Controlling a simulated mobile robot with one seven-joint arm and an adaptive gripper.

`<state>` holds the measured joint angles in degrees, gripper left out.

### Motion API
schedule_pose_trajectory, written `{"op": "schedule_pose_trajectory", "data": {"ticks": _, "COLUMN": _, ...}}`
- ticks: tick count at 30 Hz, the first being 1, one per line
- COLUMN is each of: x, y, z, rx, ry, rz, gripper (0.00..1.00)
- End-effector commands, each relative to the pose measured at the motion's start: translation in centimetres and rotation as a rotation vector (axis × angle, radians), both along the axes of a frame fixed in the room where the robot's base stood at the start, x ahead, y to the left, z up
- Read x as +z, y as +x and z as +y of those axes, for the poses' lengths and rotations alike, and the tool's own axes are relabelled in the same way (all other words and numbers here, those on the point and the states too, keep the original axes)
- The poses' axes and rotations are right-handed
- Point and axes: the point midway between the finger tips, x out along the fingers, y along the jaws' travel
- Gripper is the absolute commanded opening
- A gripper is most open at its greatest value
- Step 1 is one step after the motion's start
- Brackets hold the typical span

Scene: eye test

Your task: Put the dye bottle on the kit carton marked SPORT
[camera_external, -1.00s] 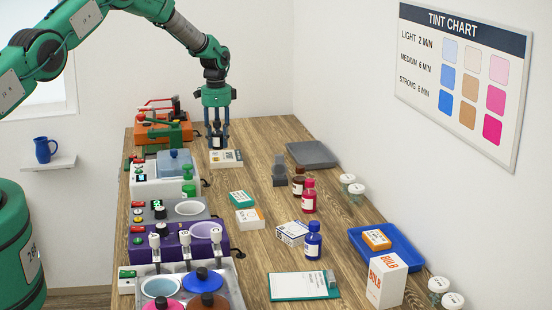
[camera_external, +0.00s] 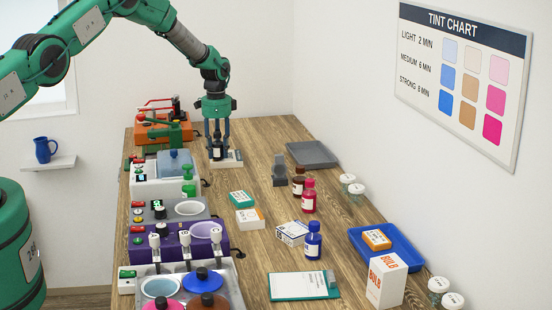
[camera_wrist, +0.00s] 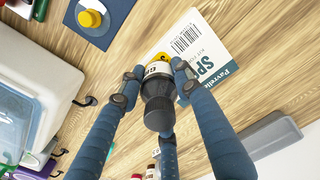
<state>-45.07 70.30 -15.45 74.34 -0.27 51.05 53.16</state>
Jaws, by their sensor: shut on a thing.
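My gripper (camera_external: 217,145) is shut on a dark dye bottle (camera_external: 217,153) with a pale label, held upright at the far end of the bench. In the wrist view the bottle shows its black cap (camera_wrist: 158,116) between my blue fingers (camera_wrist: 156,82). The white kit carton (camera_external: 233,160) lies flat under the bottle. In the wrist view the carton (camera_wrist: 212,42) shows the letters "SP"; the rest of that word is hidden by a finger. The bottle is at the carton's near edge in that view. I cannot tell whether its base touches the carton.
A grey tray (camera_external: 313,154) and a dark grey stand (camera_external: 279,170) are to the right. Brown (camera_external: 298,181), red (camera_external: 309,197) and blue (camera_external: 313,241) bottles stand nearer. A white machine (camera_external: 160,180) is to the left. Bare wood lies between carton and tray.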

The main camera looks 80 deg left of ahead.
Motion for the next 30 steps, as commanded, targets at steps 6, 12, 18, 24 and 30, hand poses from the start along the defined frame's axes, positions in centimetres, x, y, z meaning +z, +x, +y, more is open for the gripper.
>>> {"op": "schedule_pose_trajectory", "data": {"ticks": 6, "x": -0.2, "y": 0.0, "z": 0.0, "rx": 0.000, "ry": 0.000, "rz": 0.000, "gripper": 0.04}}
{"op": "schedule_pose_trajectory", "data": {"ticks": 12, "x": -0.3, "y": 0.0, "z": 0.0, "rx": 0.000, "ry": 0.000, "rz": 0.000, "gripper": 0.52}}
{"op": "schedule_pose_trajectory", "data": {"ticks": 18, "x": -0.2, "y": 0.0, "z": 0.0, "rx": 0.000, "ry": 0.000, "rz": 0.000, "gripper": 0.52}}
{"op": "schedule_pose_trajectory", "data": {"ticks": 24, "x": 0.1, "y": 0.0, "z": 0.0, "rx": 0.000, "ry": 0.000, "rz": 0.000, "gripper": 0.52}}
{"op": "schedule_pose_trajectory", "data": {"ticks": 30, "x": 1.3, "y": 0.1, "z": 0.1, "rx": 0.000, "ry": 0.002, "rz": -0.001, "gripper": 0.52}}
